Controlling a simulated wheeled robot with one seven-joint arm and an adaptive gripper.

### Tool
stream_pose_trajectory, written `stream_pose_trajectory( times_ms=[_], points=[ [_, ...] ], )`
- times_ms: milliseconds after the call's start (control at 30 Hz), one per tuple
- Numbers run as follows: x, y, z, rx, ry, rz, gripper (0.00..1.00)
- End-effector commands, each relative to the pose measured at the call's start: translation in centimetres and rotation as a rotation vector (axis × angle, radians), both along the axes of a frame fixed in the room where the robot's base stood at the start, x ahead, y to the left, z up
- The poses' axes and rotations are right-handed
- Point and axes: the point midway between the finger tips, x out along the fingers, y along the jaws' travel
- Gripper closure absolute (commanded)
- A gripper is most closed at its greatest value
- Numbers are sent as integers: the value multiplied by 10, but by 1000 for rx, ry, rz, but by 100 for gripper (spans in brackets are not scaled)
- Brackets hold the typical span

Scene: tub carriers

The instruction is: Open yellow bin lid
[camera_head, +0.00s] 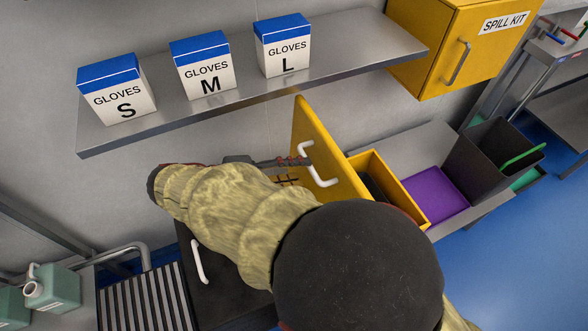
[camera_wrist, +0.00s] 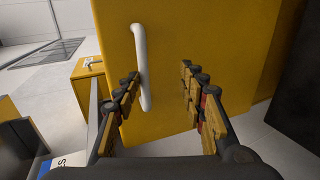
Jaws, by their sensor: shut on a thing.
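The yellow bin lid (camera_head: 325,150) stands raised, steeply upright, in the middle of the head view. Its white handle (camera_head: 306,151) is on the face. In the wrist view the yellow lid (camera_wrist: 190,45) fills the middle, with the white handle (camera_wrist: 142,65) upright beside the left finger. My gripper (camera_head: 293,168) is at the handle in the head view. In the wrist view my gripper (camera_wrist: 160,88) has its fingers around the handle, with a visible gap on the right.
A shelf (camera_head: 345,58) with several glove boxes is above. A yellow spill kit cabinet (camera_head: 445,45) is at upper right. A purple tub (camera_head: 430,194) and a dark bin (camera_head: 492,160) lie to the right. A black lid with a white handle (camera_head: 199,262) is at lower left, near rollers.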

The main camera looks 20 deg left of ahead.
Motion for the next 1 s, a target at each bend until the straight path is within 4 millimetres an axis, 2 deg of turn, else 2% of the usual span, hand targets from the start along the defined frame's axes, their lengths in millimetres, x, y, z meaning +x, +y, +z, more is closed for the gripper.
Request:
stream_pose_trajectory(
  times_ms=[33,467,1000],
  points=[
    [-1,-2,-5,-4,8,-3,72],
    [-5,3,0,-1,6,-1,72],
    [-67,67,40,1,0,1,72]
  ],
)
